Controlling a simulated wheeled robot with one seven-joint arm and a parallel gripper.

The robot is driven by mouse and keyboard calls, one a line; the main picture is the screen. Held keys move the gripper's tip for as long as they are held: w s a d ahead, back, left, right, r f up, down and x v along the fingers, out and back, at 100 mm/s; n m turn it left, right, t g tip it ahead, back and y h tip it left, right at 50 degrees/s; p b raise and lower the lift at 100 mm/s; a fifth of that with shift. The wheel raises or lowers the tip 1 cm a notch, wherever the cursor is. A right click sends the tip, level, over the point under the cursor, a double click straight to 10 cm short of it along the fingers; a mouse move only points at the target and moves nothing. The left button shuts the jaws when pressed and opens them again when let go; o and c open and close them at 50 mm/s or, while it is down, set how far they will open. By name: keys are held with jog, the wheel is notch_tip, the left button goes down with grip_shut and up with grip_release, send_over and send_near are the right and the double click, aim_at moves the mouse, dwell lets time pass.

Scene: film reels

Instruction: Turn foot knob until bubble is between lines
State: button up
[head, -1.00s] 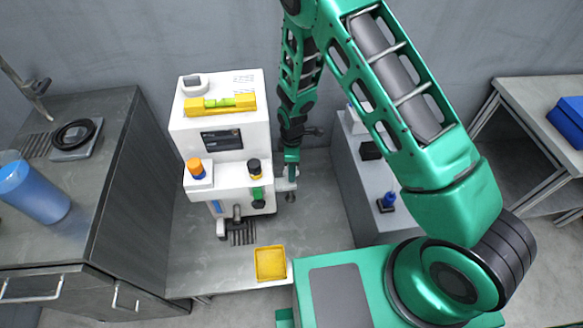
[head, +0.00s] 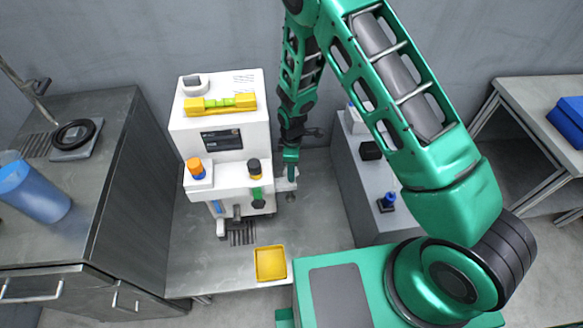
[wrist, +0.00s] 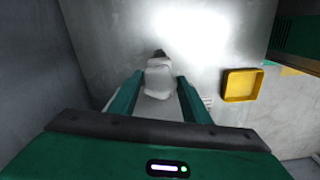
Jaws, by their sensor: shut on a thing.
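A white machine (head: 218,140) stands on a metal bench. A yellow spirit level (head: 219,105) with a green vial lies on its top; the bubble and lines are too small to make out in the head view. My gripper (head: 291,172) is low beside the machine's right side, pointing down. In the wrist view, its two green fingers (wrist: 159,80) are on either side of a pale foot knob (wrist: 159,77) with a dark tip, and are shut on it. The lower part of the knob is hard to see.
A yellow tray (head: 270,263) lies at the bench front and shows in the wrist view (wrist: 242,85). A grey cabinet (head: 362,185) stands close to the right of my gripper. A blue cup (head: 32,190) and a black ring (head: 75,134) are on the left counter.

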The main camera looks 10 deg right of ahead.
jog(key=shift+w+d+m, duration=0.2)
jog(key=shift+w+m, duration=0.1)
jog(key=shift+m, duration=0.2)
dwell(1.7)
jog(key=o, duration=0.9)
jog(key=shift+c, duration=0.2)
jog(key=shift+o, duration=0.9)
jog(key=shift+s+a, duration=0.1)
jog(key=shift+s, duration=0.05)
notch_tip(320, 180, up, 11)
jog(key=shift+f, duration=0.15)
